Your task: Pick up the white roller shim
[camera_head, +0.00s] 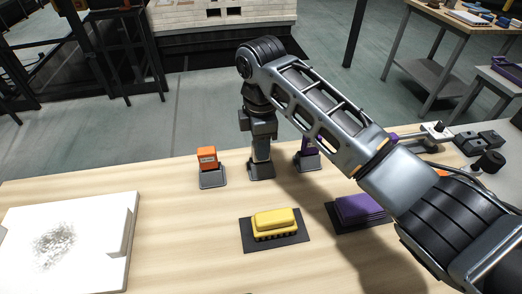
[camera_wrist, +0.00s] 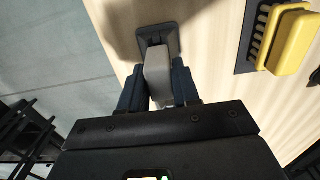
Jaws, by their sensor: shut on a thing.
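The white roller shim (camera_wrist: 157,72) shows in the wrist view as a pale grey-white upright block. It sits between the two dark fingers of my gripper (camera_wrist: 158,88), which are shut on its sides. Its far end is at a dark holder (camera_wrist: 157,34) on the table; I cannot tell whether it still rests in it. In the head view my gripper (camera_head: 261,150) points straight down at the table's far edge, and the shim is hidden there behind the fingers.
An orange block (camera_head: 207,157) stands in a holder to the left, a purple one (camera_head: 306,147) to the right. In front are a yellow block (camera_head: 275,222) and a purple block (camera_head: 360,208) on dark mats. A white slab (camera_head: 118,240) lies left. Metal parts (camera_head: 468,143) lie far right.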

